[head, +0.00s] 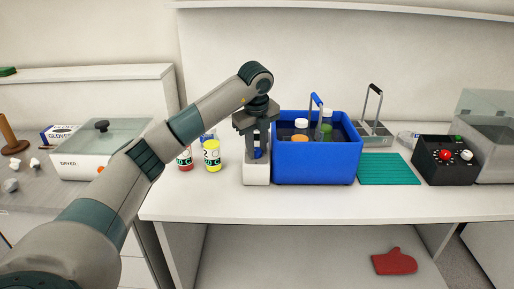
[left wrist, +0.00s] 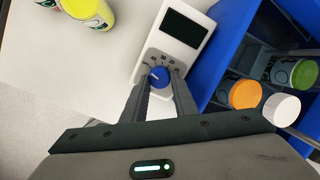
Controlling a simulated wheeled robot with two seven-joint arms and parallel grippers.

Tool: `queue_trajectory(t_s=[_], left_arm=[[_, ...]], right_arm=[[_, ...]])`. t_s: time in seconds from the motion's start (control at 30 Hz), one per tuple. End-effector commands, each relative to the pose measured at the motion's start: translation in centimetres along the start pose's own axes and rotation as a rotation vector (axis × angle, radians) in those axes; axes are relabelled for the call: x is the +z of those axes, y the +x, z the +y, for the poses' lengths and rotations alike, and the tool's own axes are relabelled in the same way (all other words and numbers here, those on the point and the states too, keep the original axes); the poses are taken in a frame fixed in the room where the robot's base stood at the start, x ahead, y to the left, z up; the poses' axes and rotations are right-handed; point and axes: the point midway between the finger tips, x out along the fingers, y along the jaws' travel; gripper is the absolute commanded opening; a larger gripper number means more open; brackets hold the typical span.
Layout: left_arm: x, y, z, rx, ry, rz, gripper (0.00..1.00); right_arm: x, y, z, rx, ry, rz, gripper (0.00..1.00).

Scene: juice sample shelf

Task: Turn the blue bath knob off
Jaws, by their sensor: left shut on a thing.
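The blue bath knob (left wrist: 160,76) sits on the face of a white control unit (left wrist: 183,25) with a dark display and a printed number scale. In the head view the white control unit (head: 256,172) stands at the left end of the blue bath (head: 316,171). My left gripper (left wrist: 162,82) is shut on the knob, with one finger on each side of it. In the head view my left gripper (head: 257,140) points down over the unit and partly hides the knob (head: 258,153). My right gripper is not in view.
Bottles with orange (left wrist: 245,94) and white (left wrist: 282,109) caps stand in the bath. A yellow bottle (head: 212,155) and a red one (head: 185,160) stand left of the unit. A teal mat (head: 389,170) and a black control box (head: 445,160) are to the right.

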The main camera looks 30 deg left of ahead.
Motion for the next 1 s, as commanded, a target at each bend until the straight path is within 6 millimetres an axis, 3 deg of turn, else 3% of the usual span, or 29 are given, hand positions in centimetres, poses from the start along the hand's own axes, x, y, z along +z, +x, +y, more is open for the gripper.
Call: queue_trajectory(t_s=[0.03,0.07,0.1,0.13,0.47,0.67,1.0], left_arm=[[0.1,-0.1,0.0,-0.002,-0.002,-0.002,0.04],[0.1,-0.1,0.0,-0.002,-0.002,-0.002,0.33],[0.1,-0.1,0.0,-0.002,-0.002,-0.002,0.43],[0.1,-0.1,0.0,-0.002,-0.002,-0.002,0.45],[0.0,-0.1,0.0,-0.001,0.000,-0.001,0.45],[0.0,-1.1,-0.1,-0.002,0.000,0.000,0.45],[0.1,-6.5,-0.1,-0.005,0.000,-0.003,0.45]], right_arm=[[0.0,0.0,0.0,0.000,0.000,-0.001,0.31],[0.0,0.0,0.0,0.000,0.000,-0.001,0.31],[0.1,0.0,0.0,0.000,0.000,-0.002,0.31],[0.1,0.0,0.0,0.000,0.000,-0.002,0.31],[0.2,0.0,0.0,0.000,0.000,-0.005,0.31],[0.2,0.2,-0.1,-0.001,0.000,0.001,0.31],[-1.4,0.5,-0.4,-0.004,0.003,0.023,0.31]])
